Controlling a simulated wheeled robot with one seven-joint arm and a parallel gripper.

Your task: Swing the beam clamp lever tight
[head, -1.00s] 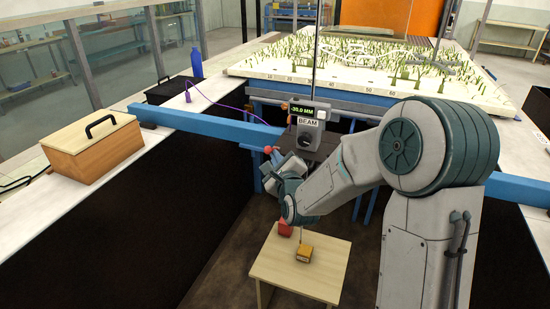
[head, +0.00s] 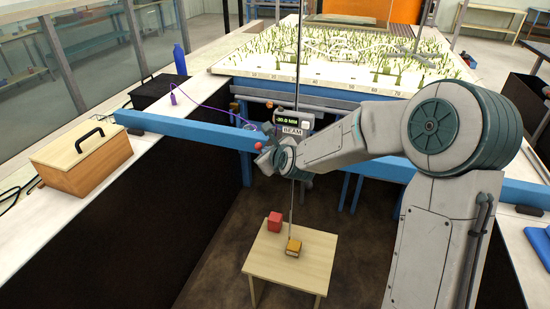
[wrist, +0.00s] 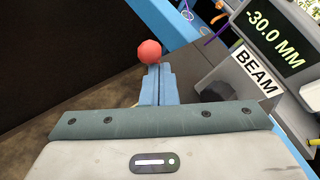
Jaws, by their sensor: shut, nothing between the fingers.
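The beam clamp unit (head: 291,121) sits on the blue beam (head: 190,130), with a lit display and a BEAM label. In the wrist view its display (wrist: 272,33) reads -30.0 MM. The lever's red ball knob (wrist: 149,51) is just beyond my shut fingertips (wrist: 155,80), and contact cannot be told. The knob also shows in the head view (head: 267,127), left of the unit. My gripper (head: 265,160) is by the unit's lower left, with nothing held. The lever's shaft is largely hidden.
A small wooden table (head: 270,272) below carries a red block (head: 274,222) and a yellow block (head: 294,247). A wooden box (head: 82,157), black case (head: 158,91) and blue bottle (head: 180,60) stand on the left ledge. A purple cable (head: 212,108) runs towards the unit.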

